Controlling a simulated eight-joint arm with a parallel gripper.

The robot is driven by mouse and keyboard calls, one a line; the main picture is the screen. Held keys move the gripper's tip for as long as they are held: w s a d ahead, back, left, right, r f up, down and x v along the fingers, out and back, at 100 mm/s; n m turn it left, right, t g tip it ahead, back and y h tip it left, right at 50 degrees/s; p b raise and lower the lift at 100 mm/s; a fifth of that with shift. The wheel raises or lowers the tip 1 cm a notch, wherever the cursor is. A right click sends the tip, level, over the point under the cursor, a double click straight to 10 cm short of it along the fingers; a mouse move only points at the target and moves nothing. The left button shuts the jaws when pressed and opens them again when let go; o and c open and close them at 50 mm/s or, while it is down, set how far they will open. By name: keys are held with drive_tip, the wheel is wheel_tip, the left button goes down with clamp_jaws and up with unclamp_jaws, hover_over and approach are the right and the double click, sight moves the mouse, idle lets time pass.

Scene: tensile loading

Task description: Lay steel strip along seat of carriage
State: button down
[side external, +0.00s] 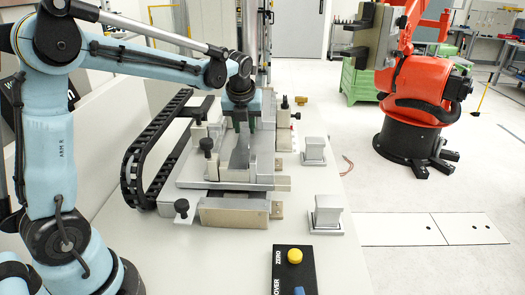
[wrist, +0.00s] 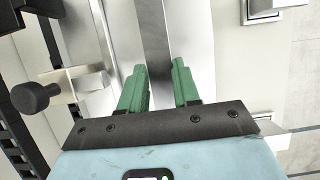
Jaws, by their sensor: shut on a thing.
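My gripper (side external: 241,124) is over the carriage, pointing down. In the wrist view its two green fingers (wrist: 160,78) stand on either side of the steel strip (wrist: 154,40), and it is shut on it. The strip is a flat grey bar running away from the fingers, lengthwise over the carriage. In the side view part of the strip (side external: 239,158) shows below the gripper. The carriage (side external: 196,175) is a pale metal block on the bench. Its seat is largely covered by the strip and fingers. I cannot tell whether the strip touches the seat.
A black cable chain (side external: 135,165) curves along the left of the carriage. Black-knobbed clamps (side external: 207,146) stand around it. Two metal blocks (side external: 327,214) and a black button box (side external: 294,268) are on the bench to the right and front. An orange robot (side external: 420,95) stands beyond.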

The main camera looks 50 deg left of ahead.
drive_tip(key=shift+f, duration=0.35)
drive_tip(key=shift+f, duration=0.15)
drive_tip(key=c, duration=0.8)
unclamp_jaws()
